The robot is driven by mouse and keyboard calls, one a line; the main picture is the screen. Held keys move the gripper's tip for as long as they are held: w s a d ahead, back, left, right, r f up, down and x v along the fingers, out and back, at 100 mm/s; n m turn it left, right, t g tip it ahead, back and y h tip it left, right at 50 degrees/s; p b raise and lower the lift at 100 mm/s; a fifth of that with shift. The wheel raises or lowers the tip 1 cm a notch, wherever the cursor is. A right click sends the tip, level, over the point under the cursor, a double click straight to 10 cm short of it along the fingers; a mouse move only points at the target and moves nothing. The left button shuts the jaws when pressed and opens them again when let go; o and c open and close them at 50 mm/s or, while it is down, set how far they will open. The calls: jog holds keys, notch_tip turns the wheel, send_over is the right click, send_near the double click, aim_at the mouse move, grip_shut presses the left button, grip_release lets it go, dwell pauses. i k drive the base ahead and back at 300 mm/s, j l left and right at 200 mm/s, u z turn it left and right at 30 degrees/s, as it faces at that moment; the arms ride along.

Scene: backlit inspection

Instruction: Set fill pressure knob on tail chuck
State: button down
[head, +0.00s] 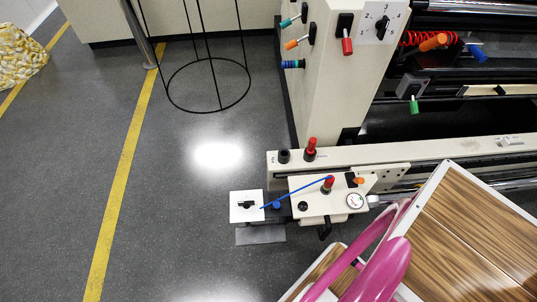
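A cream block (318,208) at the end of the machine's low rail, at lower centre in the head view, looks like the tail chuck. On its top are a small black knob (303,206), a red-topped knob (328,186), a black and orange fitting (358,181) and a round white gauge (355,201). A blue hose (298,193) crosses above its left part. The labels are too small to read, so I cannot tell which knob is the fill pressure one. My gripper is not in view.
A white plate with a black switch (247,205) stands left of the block. Another red knob (310,146) and a black one (284,156) sit on the rail behind. A tall cream cabinet (335,85) rises beyond.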

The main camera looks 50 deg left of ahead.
aim_at(246, 205)
jog(key=k+j+u, duration=0.1)
jog(key=k+u, duration=0.2)
jog(key=k, duration=0.35)
jog(key=l+u, duration=0.1)
jog(key=u, duration=0.35)
jog(key=k+l+u, duration=0.1)
jog(key=u, duration=0.8)
jog(key=k+l+u, duration=0.1)
jog(key=u, duration=0.35)
jog(key=k+l, duration=0.15)
jog(key=k, duration=0.3)
jog(key=k+l+u, duration=0.1)
jog(key=k, duration=0.3)
jog(key=i+z, duration=0.4)
jog(key=i, duration=0.65)
